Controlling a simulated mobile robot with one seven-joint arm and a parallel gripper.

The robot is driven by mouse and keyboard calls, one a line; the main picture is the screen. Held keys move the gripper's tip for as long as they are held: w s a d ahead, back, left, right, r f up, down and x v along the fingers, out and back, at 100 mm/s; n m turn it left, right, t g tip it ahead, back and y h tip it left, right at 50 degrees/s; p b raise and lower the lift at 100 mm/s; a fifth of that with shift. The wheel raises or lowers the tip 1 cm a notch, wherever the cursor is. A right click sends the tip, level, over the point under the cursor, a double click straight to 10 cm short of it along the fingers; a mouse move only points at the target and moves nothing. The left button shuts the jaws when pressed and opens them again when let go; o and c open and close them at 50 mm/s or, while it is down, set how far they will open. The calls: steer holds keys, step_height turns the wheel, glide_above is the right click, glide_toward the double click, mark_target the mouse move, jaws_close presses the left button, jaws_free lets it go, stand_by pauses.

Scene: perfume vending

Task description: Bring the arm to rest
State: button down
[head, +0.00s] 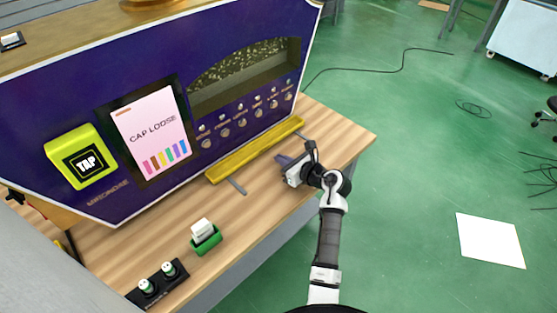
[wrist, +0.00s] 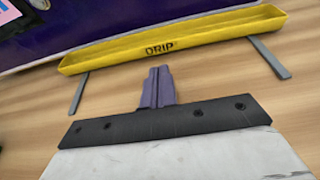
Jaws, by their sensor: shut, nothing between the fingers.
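My gripper (head: 282,160) is over the right part of the wooden table, in front of the yellow drip tray (head: 256,152). Its purple fingers are together with nothing between them, as the wrist view (wrist: 158,88) also shows. The fingertips point at the tray, labelled DRIP (wrist: 100,63), and appear a little short of it. My arm reaches in from the bottom of the head view.
The purple vending machine (head: 60,120) has a screen (head: 150,130) reading CAP LOOSE and a yellow TAP reader (head: 82,160). A green holder (head: 207,242) with white cards and a black tray (head: 160,287) with two small bottles stand at the front left.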

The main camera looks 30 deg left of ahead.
steer(key=b+v, duration=0.1)
steer(key=v, duration=0.7)
steer(key=shift+d, duration=0.2)
